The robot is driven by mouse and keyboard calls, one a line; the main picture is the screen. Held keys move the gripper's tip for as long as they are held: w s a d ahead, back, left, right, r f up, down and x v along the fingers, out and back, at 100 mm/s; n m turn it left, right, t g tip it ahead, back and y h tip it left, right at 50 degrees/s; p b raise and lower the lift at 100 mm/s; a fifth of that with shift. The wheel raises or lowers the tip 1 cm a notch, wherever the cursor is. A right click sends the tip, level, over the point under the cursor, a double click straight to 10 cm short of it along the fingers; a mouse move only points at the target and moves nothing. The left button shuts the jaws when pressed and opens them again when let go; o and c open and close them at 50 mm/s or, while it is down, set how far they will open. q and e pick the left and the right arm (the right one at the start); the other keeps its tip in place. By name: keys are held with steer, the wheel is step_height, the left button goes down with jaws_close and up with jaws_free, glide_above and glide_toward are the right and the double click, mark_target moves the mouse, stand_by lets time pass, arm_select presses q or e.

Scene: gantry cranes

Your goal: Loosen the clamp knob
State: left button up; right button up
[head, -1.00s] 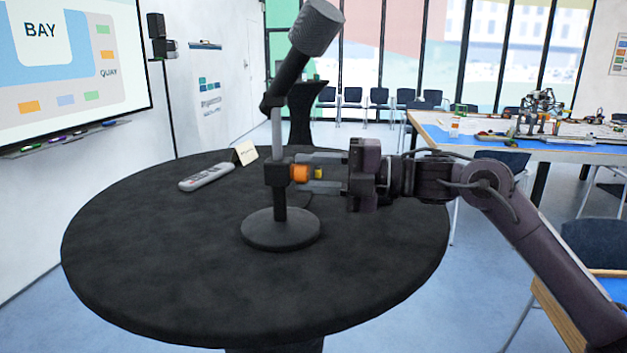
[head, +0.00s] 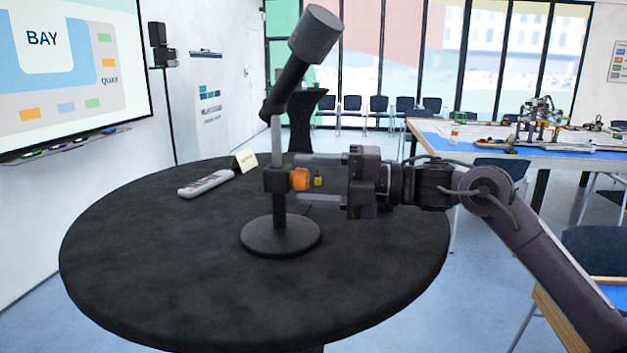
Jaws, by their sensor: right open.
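The clamp knob (head: 300,179) is orange and sticks out to the right from the black clamp block (head: 276,180) on a microphone stand. The stand has a round black base (head: 280,237), a grey post (head: 277,135) and a tilted microphone (head: 314,35) on top. My right gripper (head: 312,179) comes in from the right and is open. Its two fingers lie above and below the knob with gaps between, apart from it as far as I can tell. A small yellow and dark piece shows between the fingers, right of the knob. My left gripper is not in view.
The stand is on a round black-clothed table (head: 150,270). A grey remote (head: 206,183) and a small card (head: 245,161) lie left of it. The table's front and left are clear. A blue-topped table (head: 560,152) with crane models stands at the back right.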

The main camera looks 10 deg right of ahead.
steer(key=b+v, duration=0.2)
steer(key=v, duration=0.5)
steer(key=shift+d, duration=0.35)
steer(key=shift+s+d, duration=0.1)
steer(key=shift+s, duration=0.05)
